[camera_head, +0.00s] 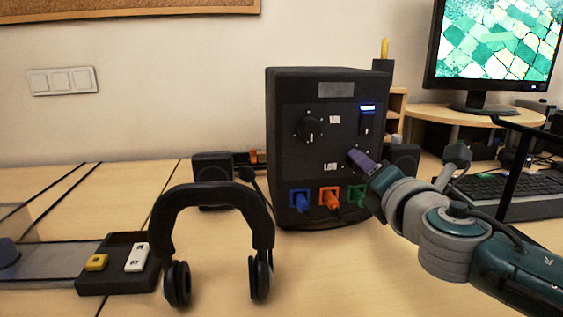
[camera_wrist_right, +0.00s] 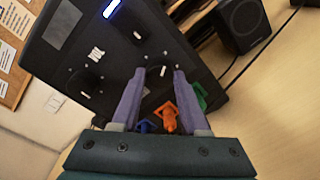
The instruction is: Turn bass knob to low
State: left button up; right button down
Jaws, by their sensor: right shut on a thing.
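A black control box (camera_head: 286,160) stands on the table. A round black knob with a white mark (camera_head: 309,128) is at its upper left, beside a small white label. A second black knob (camera_wrist_right: 160,71), lower on the panel, shows in the right wrist view between my right fingertips; it is hidden behind my gripper in the head view. A small label that seems to read LOW (camera_head: 330,167) is left of it. My right gripper (camera_head: 359,158) is shut on this lower knob, its purple fingers on either side. My left gripper is not in view.
Blue (camera_head: 299,201), orange (camera_head: 330,199) and green plugs (camera_head: 357,195) sit low on the box front, just below my right gripper. Black headphones (camera_head: 212,195) stand in front. A dark two-button pad (camera_head: 119,281) is left. Small speakers (camera_head: 212,167) flank the box.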

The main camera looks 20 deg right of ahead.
dwell(0.3)
jog(key=shift+c, duration=2.1)
grip_release()
jog(key=p+v, duration=0.1)
jog(key=v, duration=0.9)
jog(key=shift+p, duration=0.3)
jog(key=shift+r, duration=0.1)
